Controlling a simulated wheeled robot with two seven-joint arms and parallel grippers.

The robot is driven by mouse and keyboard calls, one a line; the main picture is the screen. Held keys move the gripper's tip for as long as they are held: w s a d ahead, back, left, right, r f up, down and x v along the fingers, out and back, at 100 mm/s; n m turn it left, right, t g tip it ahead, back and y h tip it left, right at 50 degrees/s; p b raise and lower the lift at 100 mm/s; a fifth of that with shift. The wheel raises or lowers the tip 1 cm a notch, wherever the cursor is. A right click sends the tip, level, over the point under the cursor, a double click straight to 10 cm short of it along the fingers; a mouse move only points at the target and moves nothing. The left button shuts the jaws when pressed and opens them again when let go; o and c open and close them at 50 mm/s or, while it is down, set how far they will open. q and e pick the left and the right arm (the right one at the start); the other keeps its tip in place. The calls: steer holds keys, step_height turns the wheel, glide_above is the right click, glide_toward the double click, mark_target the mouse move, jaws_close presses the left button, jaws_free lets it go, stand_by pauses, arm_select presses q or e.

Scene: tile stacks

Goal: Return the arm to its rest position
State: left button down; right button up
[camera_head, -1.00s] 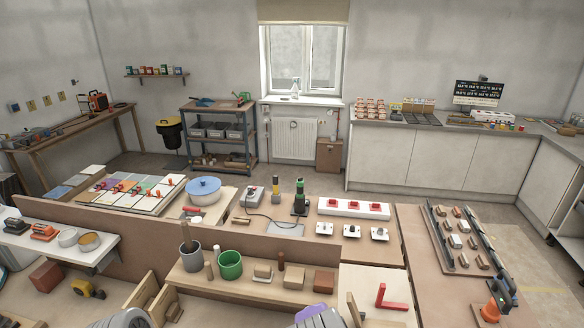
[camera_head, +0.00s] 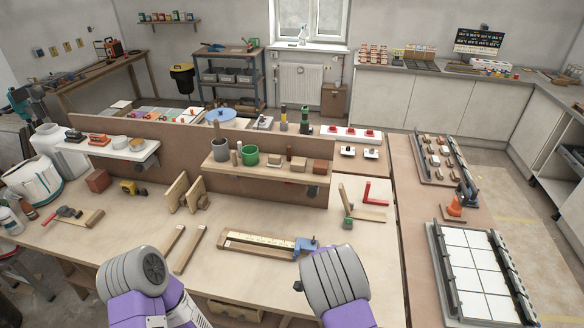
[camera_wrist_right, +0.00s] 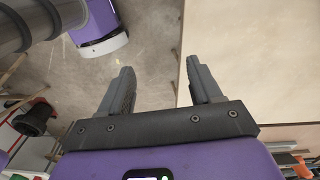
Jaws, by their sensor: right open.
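My right gripper (camera_wrist_right: 160,88) shows in the right wrist view. Its two dark fingers stand apart with nothing between them, and grey floor lies behind them. In the head view, rounded grey and purple links of my two arms show at the bottom edge, one left of centre and one right of centre. No fingers of my left gripper show in either view.
A wooden workbench (camera_head: 120,222) spans the front, with a shelf of cups and blocks above it. A measuring rule in a wooden holder (camera_head: 262,244) lies near my arms. White tiles (camera_head: 470,262) fill a frame at the right. A pale panel edge (camera_wrist_right: 185,50) borders the floor in the wrist view.

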steer(key=s+d+f+n+g+b, duration=0.1)
steer(key=s+d+f+n+b, duration=0.1)
steer(key=s+f+n+b, duration=0.3)
steer(key=s+d+f+n, duration=0.1)
steer(key=s+d+f, duration=0.15)
steer(key=f, duration=0.55)
arm_select(q)
step_height(320, 180, down, 13)
steer(key=w+b, duration=0.1)
steer(key=b, duration=0.5)
steer(key=shift+w+r+b, duration=0.2)
steer(key=shift+w+b, duration=0.1)
steer(key=shift+w, duration=0.05)
arm_select(e)
steer(key=s+a+f+n+t+y, duration=0.1)
steer(key=s+a+f+n+y, duration=0.3)
steer(key=s+n, duration=0.4)
steer(key=shift+a+f+n+t, duration=0.3)
steer(key=shift+a+f+n, duration=0.25)
steer(key=shift+n, duration=0.35)
steer(key=shift+s, duration=0.15)
